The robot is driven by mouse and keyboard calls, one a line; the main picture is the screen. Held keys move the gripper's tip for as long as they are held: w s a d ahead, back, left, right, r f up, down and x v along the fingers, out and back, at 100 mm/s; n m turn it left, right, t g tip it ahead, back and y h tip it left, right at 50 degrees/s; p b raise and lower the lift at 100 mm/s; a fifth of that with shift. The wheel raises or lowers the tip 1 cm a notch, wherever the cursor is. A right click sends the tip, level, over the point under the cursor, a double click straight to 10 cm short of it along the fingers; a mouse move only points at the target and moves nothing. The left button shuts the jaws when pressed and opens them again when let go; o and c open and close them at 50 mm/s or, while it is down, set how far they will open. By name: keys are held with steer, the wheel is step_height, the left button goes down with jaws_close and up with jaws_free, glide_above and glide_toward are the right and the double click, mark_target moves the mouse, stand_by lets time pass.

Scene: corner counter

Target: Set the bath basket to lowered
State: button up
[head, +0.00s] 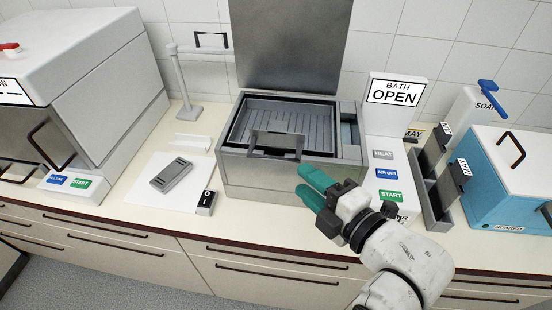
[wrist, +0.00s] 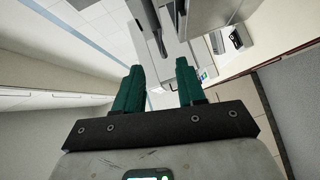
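The bath (head: 236,180) is a grey metal tank with its lid standing upright behind it. The basket (head: 285,118) sits in the tank opening, and its dark slatted floor shows near the rim.
A panel right of the tank reads BATH OPEN (head: 395,92), with HEAT, AIR OUT and START buttons below. Tray holders (head: 432,180) and a blue box (head: 510,185) stand further right. A mat with a grey device (head: 171,175) lies left.

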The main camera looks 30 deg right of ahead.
mark_target(279, 161)
steer(key=b+x, duration=0.1)
steer(key=x, duration=0.9)
steer(key=shift+w+f, duration=0.15)
steer(key=shift+w, duration=0.1)
jaws_close()
stand_by(0.4)
